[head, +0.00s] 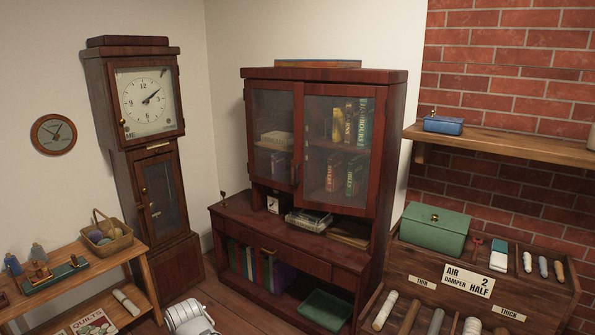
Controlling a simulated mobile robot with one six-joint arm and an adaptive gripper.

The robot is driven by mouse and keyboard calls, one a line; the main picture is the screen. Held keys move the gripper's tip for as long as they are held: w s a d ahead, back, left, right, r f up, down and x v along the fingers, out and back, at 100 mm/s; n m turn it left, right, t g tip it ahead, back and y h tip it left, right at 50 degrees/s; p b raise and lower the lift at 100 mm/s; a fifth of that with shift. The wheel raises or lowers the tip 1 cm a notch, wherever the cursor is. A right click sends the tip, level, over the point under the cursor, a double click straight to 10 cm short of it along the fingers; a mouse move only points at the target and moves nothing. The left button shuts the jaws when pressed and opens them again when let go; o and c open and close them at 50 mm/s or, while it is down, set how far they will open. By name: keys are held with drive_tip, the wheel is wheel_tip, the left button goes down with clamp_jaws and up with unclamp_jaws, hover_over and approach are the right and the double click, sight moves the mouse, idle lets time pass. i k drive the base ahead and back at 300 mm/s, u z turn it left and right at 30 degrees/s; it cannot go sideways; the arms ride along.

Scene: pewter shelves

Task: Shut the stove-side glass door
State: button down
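The dark red-brown cabinet (395,130) stands in the middle of the head view and has two glass doors in its upper part. The left glass door (272,112) looks narrower than the right glass door (338,205). Books and papers show through both panes. I cannot tell for sure from this angle whether either door stands slightly ajar. No stove is in view, so I cannot tell which door is on its side. My gripper is not in view; a white rounded part, probably of my arm, shows at the bottom edge.
Papers and books (309,219) lie on the cabinet's ledge below the doors. A tall clock (150,150) stands to the left. A bench (520,290) with a green box (435,230) stands at right, under a wooden shelf (500,142). A low table (95,262) is at lower left.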

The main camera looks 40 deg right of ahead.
sight(300, 90)
drive_tip(key=z, duration=0.25)
drive_tip(key=i, duration=0.6)
drive_tip(key=z, duration=0.7)
drive_tip(key=i, duration=0.4)
drive_tip(key=z, duration=0.4)
